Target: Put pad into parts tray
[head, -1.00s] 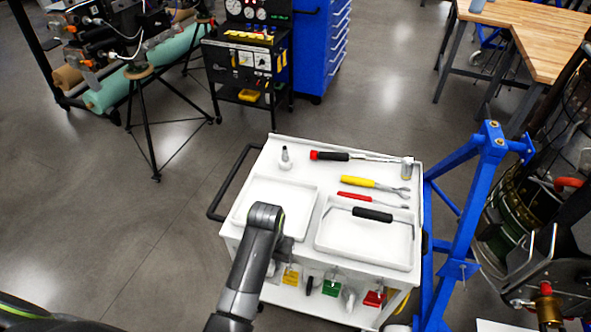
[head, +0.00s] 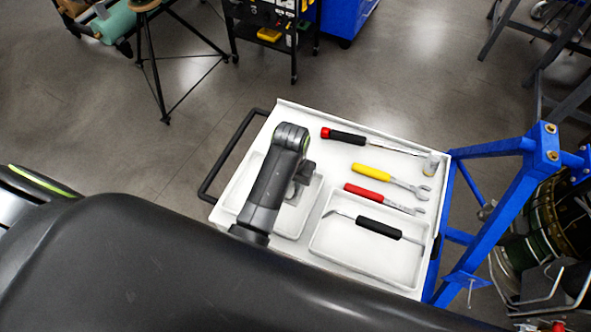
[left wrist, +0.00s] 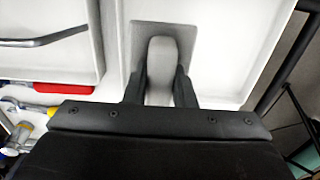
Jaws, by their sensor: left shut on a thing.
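My left gripper (left wrist: 160,90) is shut on the upright light grey grip of the pad (left wrist: 162,65). The pad's flat darker grey base shows around the grip in the left wrist view. The gripper points down over the left white tray (head: 240,192) on the cart; in the head view my arm covers most of the gripper and pad. I cannot tell whether the base touches the tray floor. My right gripper is not in view.
The right tray (head: 350,258) holds a black-handled bent tool (head: 379,228). Behind it lie red-handled (head: 365,191) and yellow-handled (head: 371,170) tools and a long hammer-like tool (head: 348,138). A blue stand (head: 508,200) rises close at the cart's right.

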